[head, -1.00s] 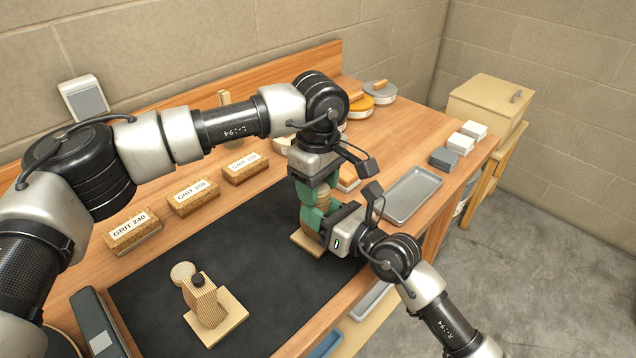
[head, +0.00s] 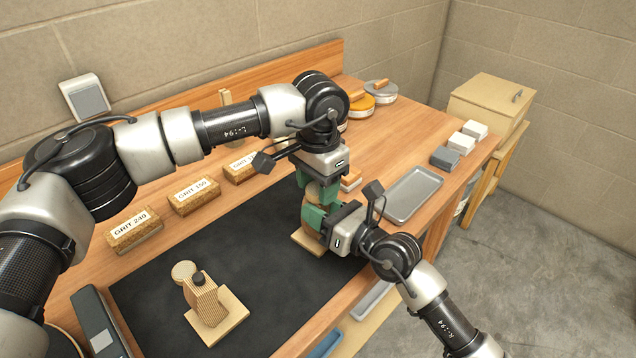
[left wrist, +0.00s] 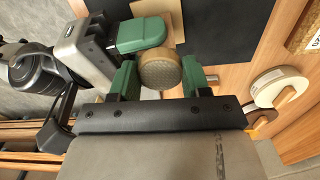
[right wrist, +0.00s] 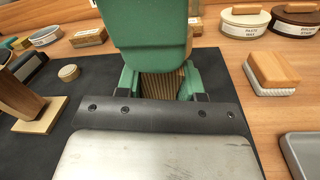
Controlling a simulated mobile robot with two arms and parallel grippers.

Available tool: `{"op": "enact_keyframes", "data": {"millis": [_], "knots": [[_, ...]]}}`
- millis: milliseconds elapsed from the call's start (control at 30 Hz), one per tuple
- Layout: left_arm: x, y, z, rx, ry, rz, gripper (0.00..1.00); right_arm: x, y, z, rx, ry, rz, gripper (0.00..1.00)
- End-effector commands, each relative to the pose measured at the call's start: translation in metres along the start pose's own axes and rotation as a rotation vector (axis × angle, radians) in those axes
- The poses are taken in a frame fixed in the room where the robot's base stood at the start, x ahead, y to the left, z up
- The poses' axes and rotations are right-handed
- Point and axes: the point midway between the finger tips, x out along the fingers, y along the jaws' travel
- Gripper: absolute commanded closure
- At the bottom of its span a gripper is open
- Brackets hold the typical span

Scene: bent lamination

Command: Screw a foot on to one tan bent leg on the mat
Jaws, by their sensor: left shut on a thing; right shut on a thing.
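A tan bent leg (head: 310,229) of layered wood stands upright on a light wooden base (head: 306,243) at the mat's right end. My right gripper (head: 316,216) is shut on it from the right; its layered edges show in the right wrist view (right wrist: 166,84). My left gripper (head: 314,187) points down from above, shut on a round tan foot (left wrist: 160,72) at the leg's top. The fingers hide the joint between foot and leg. A second tan leg (head: 204,303) with a dark tip stands on its own base on the mat (head: 255,250). Another round foot (head: 183,271) lies beside it.
Cork blocks marked with grits (head: 133,230) line the mat's back edge. A grey tray (head: 413,194) lies right of my grippers, with white and grey blocks (head: 461,142) beyond. Round tins (head: 379,90) stand at the back. The mat's middle is clear.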

Motion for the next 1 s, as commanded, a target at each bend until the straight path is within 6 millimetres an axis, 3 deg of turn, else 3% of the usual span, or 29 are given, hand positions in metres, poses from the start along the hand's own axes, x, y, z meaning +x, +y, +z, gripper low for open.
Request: {"op": "enact_keyframes", "data": {"millis": [167, 200, 333, 667, 1000], "knots": [[0.0, 0.0, 0.0, -0.003, 0.002, 0.0, 0.75, 0.0, 0.001, -0.004, 0.007, 0.008, 0.002, 1.0], [0.0, 0.0, 0.0, -0.003, 0.002, 0.0, 0.47, 0.0, 0.001, -0.004, 0.007, 0.008, 0.002, 1.0], [0.0, 0.0, 0.0, -0.004, 0.002, 0.0, 0.27, 0.0, 0.001, -0.004, 0.007, 0.009, 0.002, 1.0], [-0.003, 0.0, 0.0, -0.004, 0.001, 0.0, 0.27, 0.0, 0.001, -0.004, 0.008, 0.009, 0.002, 1.0], [-0.042, 0.0, 0.0, -0.005, 0.001, -0.001, 0.27, 0.0, 0.001, -0.004, 0.008, 0.009, 0.002, 1.0]]}}
